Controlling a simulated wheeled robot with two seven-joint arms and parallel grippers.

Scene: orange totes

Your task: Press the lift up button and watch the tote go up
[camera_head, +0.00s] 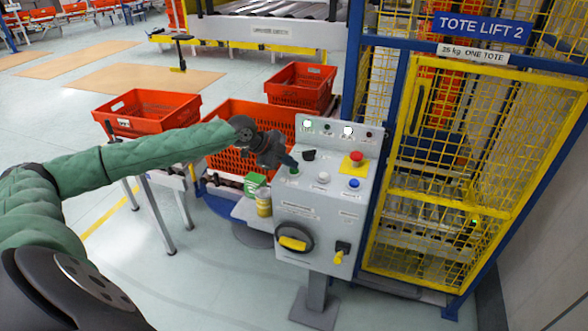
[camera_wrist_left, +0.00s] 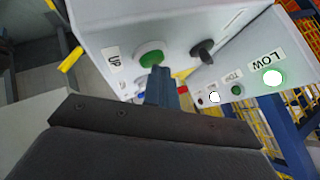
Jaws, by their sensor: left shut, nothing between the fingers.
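The grey control panel (camera_head: 322,210) stands in front of the lift cage. Its green button (camera_head: 294,170), labelled UP, also shows in the left wrist view (camera_wrist_left: 151,57). My left gripper (camera_head: 289,162) is shut and empty, its fingertips (camera_wrist_left: 158,72) at the button's edge. I cannot tell whether they touch it. The lamp marked LOW (camera_wrist_left: 272,77) is lit; the lamp marked TOP (camera_wrist_left: 237,90) looks dark. The lift cage (camera_head: 400,150) is blue and yellow with mesh sides. I cannot make out a tote clearly inside it. My right gripper is out of view.
The panel also carries a red mushroom button (camera_head: 356,157), a blue button (camera_head: 354,183), a white button (camera_head: 323,178) and a black-yellow rotary switch (camera_head: 294,243). Floor at front left is clear.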

